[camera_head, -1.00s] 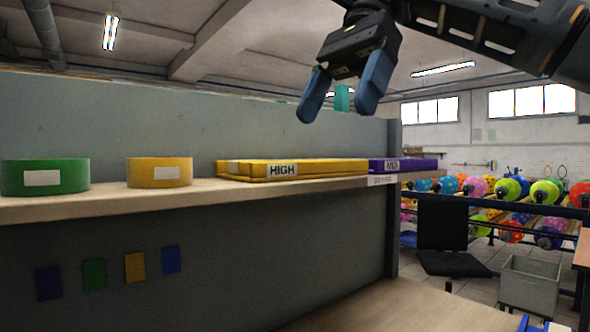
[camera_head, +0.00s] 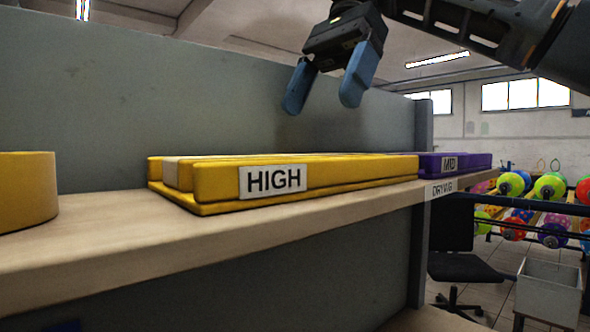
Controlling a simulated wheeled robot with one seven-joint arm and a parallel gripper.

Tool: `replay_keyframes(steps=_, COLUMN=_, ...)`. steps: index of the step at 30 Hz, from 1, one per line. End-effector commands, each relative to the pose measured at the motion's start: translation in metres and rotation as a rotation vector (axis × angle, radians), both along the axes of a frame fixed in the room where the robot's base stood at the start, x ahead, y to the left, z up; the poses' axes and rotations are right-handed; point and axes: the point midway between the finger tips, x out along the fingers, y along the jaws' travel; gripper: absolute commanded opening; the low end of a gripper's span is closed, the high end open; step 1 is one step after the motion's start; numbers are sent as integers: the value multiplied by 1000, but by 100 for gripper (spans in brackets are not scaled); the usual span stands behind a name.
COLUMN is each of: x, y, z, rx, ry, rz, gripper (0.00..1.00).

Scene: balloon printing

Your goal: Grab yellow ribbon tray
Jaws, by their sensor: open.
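A yellow tray (camera_head: 350,172) with a white "HIGH" label lies flat on the wooden shelf, in the middle of the head view. A round yellow piece (camera_head: 24,190), cut off by the left edge, stands on the same shelf; whether it is a ribbon roll or a tray I cannot tell. My gripper (camera_head: 322,98) is above and behind the front edge of the "HIGH" tray, apart from it. Its two blue fingers are spread, pointing down, with nothing between them.
A purple tray (camera_head: 470,163) labelled "MID" adjoins the yellow one at the right. The shelf edge (camera_head: 130,258) runs across the front, with a grey panel (camera_head: 100,100) behind. A black chair (camera_head: 462,268), a grey bin (camera_head: 548,290) and racked balloons (camera_head: 550,187) stand at the right.

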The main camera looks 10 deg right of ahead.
Motion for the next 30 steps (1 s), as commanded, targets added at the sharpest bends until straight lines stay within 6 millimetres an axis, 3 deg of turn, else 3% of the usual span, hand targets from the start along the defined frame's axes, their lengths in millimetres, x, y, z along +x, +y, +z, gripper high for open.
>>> replay_keyframes(steps=18, x=-19, y=23, z=-64, rx=0, ry=1, rz=0, gripper=89)
replay_keyframes(steps=28, x=-21, y=26, z=-69, rx=1, ry=1, rz=0, gripper=89)
replay_keyframes(steps=30, x=-21, y=26, z=-69, rx=1, ry=1, rz=0, gripper=83)
